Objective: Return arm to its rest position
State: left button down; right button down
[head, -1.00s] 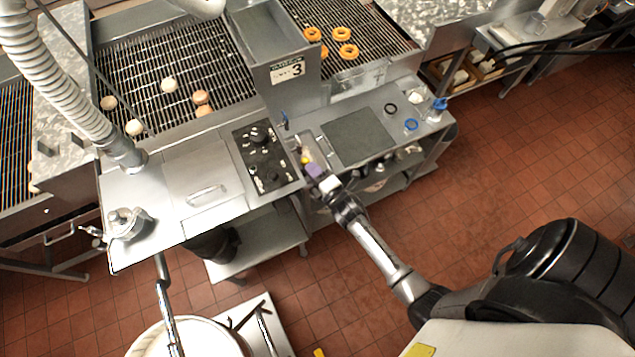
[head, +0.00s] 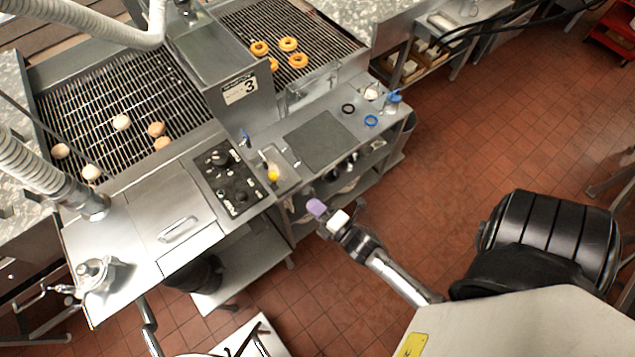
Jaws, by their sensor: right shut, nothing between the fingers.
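My right gripper (head: 327,213) is shut and empty, with a purple pad and a white pad at its fingertips. It is in the air in front of the counter's front edge, over the open lower shelf area, apart from everything. My right arm (head: 395,275) reaches to it from the lower right. A small yellow knob (head: 272,175) shows on the counter to the upper left of the gripper. My left gripper is not in view.
The control panel (head: 228,178) and a dark square plate (head: 318,139) are on the counter. Orange rings (head: 289,44) and pale round pieces (head: 121,122) lie on the wire racks. The tiled floor (head: 450,150) on the right is open.

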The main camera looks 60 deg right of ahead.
jog(key=shift+s+r, duration=0.15)
jog(key=shift+s, duration=0.3)
dwell(0.5)
